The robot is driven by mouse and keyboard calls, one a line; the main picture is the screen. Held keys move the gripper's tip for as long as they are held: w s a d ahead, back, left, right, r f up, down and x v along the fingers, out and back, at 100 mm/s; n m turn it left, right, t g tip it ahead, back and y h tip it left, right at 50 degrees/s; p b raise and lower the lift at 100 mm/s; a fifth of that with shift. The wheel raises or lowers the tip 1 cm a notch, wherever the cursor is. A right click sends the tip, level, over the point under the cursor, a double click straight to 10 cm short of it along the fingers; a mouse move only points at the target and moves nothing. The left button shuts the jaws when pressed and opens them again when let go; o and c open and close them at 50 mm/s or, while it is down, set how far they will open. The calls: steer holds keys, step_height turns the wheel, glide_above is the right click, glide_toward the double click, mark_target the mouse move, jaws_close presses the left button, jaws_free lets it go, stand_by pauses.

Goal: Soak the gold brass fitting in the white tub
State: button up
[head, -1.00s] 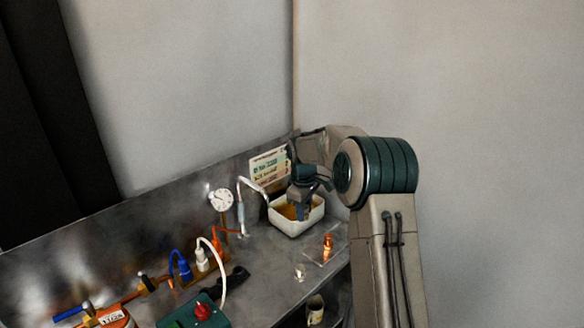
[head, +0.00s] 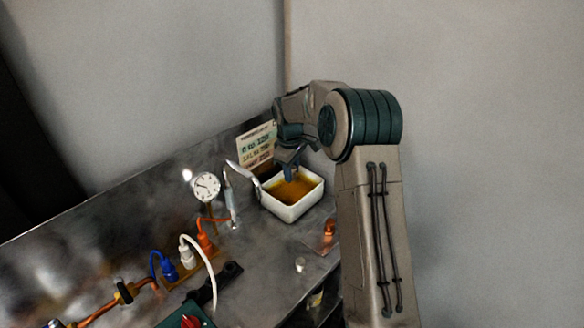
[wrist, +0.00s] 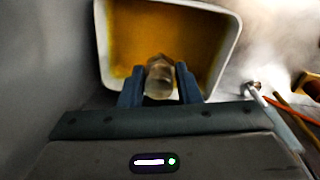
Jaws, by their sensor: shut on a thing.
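The white tub (head: 290,211) stands on the metal bench at the back, with amber liquid in it. It also shows in the wrist view (wrist: 236,48). My gripper (head: 290,166) is at the tub's back edge, fingers pointing down. In the wrist view my gripper (wrist: 160,84) is shut on a shiny pale-gold piece, seemingly the brass fitting (wrist: 159,76). The fitting overlaps the tub's near edge and the liquid there; I cannot tell whether it touches the liquid. In the head view the fitting is not discernible.
A printed card (head: 257,146) stands behind the tub. A dial gauge (head: 205,187) and a pale tube (head: 231,200) stand to its left. A copper-coloured piece (head: 329,231) and a small pale piece (head: 300,265) lie in front. Blue, white and orange plugs are farther left.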

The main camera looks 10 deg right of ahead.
steer(key=shift+f+b, duration=2.45)
steer(key=shift+f, duration=1.55)
steer(key=shift+r, duration=0.1)
stand_by(0.6)
steer(key=shift+r+p, duration=3.45)
steer(key=shift+r, duration=1.45)
